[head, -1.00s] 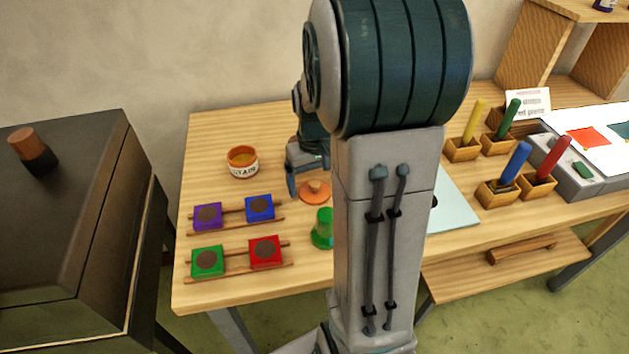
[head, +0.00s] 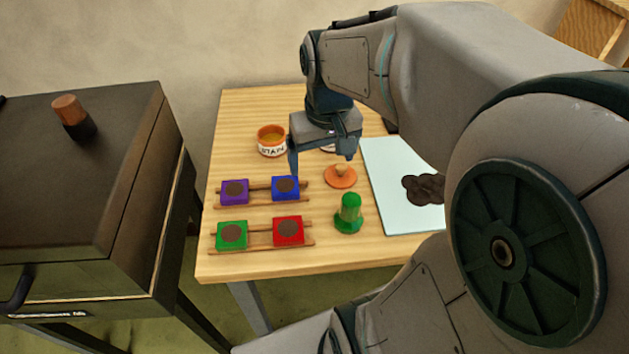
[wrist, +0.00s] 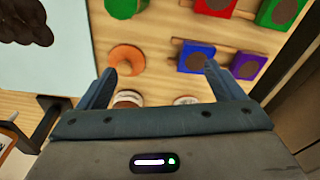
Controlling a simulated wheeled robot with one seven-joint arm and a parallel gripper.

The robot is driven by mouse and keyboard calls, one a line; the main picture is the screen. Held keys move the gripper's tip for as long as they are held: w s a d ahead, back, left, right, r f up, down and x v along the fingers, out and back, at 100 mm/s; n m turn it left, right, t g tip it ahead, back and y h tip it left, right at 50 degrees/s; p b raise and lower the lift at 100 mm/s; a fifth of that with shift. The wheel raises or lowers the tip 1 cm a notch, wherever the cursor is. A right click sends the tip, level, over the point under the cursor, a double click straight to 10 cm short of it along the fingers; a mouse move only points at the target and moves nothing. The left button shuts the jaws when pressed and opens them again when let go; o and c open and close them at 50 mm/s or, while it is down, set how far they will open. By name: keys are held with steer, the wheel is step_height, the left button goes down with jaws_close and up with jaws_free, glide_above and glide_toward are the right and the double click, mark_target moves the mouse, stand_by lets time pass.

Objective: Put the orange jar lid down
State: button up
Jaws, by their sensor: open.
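The orange jar lid (head: 341,180), a flat disc with a light knob, lies knob up on the wooden table. It also shows in the wrist view (wrist: 126,53), just beyond the left fingertip. My gripper (head: 322,166) is open and empty, above the table. In the head view the lid is by its right finger; in the wrist view the gap between the fingers (wrist: 160,70) shows bare table. An open orange-rimmed jar (head: 272,146) with a white label stands behind and left of the lid. Another white-labelled jar (head: 328,149) is mostly hidden behind my gripper.
Purple (head: 235,191), blue (head: 286,188), green (head: 232,235) and red (head: 288,230) blocks sit on wooden rails at left. A green knobbed piece (head: 348,213) stands in front of the lid. A pale sheet (head: 398,208) with a dark blotch lies right. A dark cabinet (head: 75,190) stands left.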

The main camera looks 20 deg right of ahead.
steer(key=s+a+f+t, duration=0.1)
steer(key=s+a+f, duration=0.1)
steer(key=s+a, duration=0.2)
steer(key=shift+s+a+f, duration=0.2)
steer(key=shift+s+a, duration=0.15)
steer(key=shift+s, duration=0.8)
